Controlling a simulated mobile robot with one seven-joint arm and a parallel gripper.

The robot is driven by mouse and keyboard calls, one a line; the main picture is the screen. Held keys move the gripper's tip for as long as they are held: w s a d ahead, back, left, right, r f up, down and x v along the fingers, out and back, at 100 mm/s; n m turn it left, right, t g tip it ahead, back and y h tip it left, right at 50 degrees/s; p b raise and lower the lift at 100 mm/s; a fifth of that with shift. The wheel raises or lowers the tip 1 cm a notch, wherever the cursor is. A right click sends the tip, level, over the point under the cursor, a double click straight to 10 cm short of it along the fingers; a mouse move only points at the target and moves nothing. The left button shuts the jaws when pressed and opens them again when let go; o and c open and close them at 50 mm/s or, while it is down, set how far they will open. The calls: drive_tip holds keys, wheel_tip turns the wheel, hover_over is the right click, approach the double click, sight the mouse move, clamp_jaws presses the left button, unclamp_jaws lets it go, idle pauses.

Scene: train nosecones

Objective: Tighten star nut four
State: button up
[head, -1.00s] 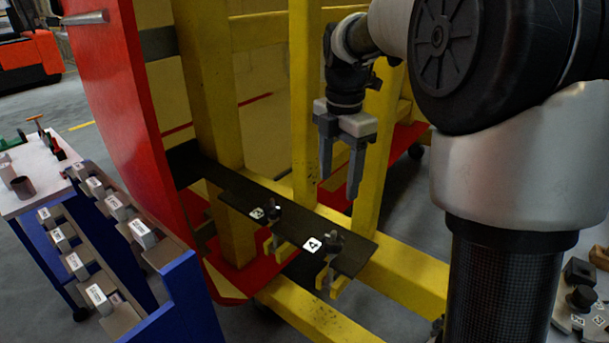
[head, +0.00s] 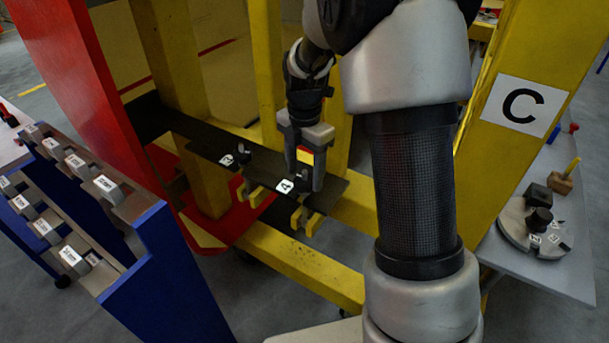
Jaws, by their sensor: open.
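Star nut four (head: 301,184) is a small dark knob beside the white label 4 (head: 285,186) on a black bar, above a yellow clamp tab. My gripper (head: 304,177) points down over it with its two grey fingers apart. The fingertips are at about the nut's height, one on each side of it in the picture. The fingers hide part of the nut, and I cannot tell whether they touch it.
The black bar (head: 200,140) crosses the yellow frame. Star nut three (head: 242,156) stands to the left by label 3 (head: 226,160). A red panel (head: 85,90) and a blue rack (head: 165,270) are at left. A yellow post marked C (head: 520,104) is at right.

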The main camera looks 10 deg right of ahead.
drive_tip(key=shift+f, duration=0.8)
drive_tip(key=c, duration=1)
drive_tip(key=shift+c, duration=0.2)
